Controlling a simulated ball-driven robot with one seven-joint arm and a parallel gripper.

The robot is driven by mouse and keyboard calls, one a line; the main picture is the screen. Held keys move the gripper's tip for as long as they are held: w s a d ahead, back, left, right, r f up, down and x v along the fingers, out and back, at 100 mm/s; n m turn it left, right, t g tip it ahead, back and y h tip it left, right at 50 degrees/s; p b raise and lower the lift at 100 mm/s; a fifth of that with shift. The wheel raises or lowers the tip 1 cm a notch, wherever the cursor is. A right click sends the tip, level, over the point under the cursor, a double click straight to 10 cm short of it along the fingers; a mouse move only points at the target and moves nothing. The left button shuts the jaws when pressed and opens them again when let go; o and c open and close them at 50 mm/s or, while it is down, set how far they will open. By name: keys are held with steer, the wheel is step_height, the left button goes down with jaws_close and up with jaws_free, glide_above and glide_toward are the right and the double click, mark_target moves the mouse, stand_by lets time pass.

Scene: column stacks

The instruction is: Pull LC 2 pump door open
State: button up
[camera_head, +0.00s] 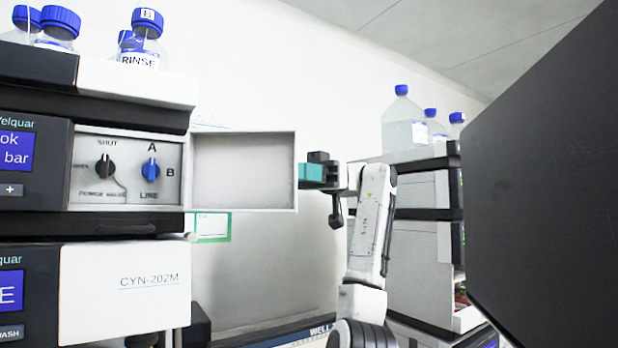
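The pump door (245,171) is a light grey panel with a pale rim. It stands swung open to the right of a pump module in the left stack. The module's front (128,168) is uncovered, showing a black purge valve knob and a blue A/B line knob. My gripper (310,172), with teal finger parts, is at the door's outer right edge, touching it or very close. The fingers are seen side-on, so their gap and any grip on the door are hidden. No LC 2 label is readable.
A closed white CYN-202M module (125,292) sits below. Blue-capped bottles (148,35) stand on top of the left stack. Another stack (412,240) with bottles stands behind my arm. A large dark surface (550,170) fills the right side.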

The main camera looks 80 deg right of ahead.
steer(key=p+v, duration=0.1)
steer(key=v, duration=0.8)
steer(key=shift+d+p, duration=0.15)
steer(key=shift+p, duration=0.25)
steer(key=shift+s+f, duration=0.1)
steer(key=shift+s, duration=0.05)
stand_by(0.4)
